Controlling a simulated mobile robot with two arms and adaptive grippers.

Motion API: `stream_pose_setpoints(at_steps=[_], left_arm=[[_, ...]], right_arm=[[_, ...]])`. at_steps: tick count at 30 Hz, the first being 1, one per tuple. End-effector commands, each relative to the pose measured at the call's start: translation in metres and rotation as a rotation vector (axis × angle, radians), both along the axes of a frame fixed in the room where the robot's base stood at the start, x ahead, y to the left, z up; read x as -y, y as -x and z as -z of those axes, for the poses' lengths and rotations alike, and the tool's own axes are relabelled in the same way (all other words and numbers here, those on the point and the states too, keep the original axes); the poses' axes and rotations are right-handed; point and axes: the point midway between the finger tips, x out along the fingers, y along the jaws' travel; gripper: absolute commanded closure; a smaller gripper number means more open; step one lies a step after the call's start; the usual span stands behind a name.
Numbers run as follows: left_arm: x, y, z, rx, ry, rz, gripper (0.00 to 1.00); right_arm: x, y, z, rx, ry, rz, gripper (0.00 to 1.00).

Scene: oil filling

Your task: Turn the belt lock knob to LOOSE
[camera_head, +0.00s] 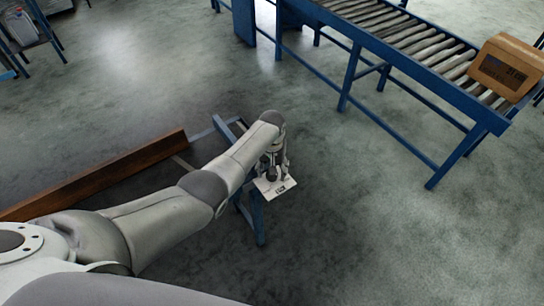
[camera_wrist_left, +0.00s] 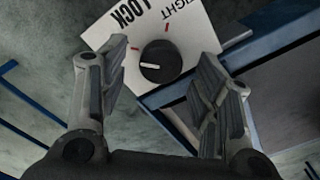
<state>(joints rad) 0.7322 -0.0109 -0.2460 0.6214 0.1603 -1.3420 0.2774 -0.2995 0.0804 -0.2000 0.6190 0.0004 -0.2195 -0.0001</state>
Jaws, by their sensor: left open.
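The belt lock knob (camera_wrist_left: 161,62) is a round black dial with a pale pointer line, on a white plate (camera_wrist_left: 194,31). Red tick marks and the words LOCK and TIGHT show on the plate; the word LOOSE is not visible. In the head view the plate (camera_head: 284,189) sits by a blue frame, below my left gripper (camera_head: 275,172). In the left wrist view my left gripper (camera_wrist_left: 158,105) is open, with the knob between and beyond its fingertips. It appears empty. I cannot tell whether it touches the knob. My right gripper is not in view.
A blue frame (camera_head: 259,218) stands under the plate, with a long brown beam (camera_head: 100,176) to its left. A roller conveyor (camera_head: 400,40) with a cardboard box (camera_head: 508,67) stands at the upper right. The floor between is clear.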

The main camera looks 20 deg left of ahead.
Motion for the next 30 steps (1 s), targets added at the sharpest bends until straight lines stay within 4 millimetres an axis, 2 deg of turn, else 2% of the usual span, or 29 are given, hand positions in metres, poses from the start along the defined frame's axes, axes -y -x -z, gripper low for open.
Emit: stream_pose_setpoints(at_steps=[5, 12, 18, 24, 30], left_arm=[[-0.001, 0.0, -0.022, 0.004, 0.0, -0.001, 0.42], [0.0, 0.0, -0.066, 0.003, 0.001, 0.0, 0.42], [0.0, 0.0, -0.096, 0.002, 0.0, -0.001, 0.42], [0.0, 0.001, -0.108, -0.001, -0.001, -0.001, 0.42], [0.0, 0.001, -0.108, -0.001, -0.001, -0.001, 0.42]], right_arm=[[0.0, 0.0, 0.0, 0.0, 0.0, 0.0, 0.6], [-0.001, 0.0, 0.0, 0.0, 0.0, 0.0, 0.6], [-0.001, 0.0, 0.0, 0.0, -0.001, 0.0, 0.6], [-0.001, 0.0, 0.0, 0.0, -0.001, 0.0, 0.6], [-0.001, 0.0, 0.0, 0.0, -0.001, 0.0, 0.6]])
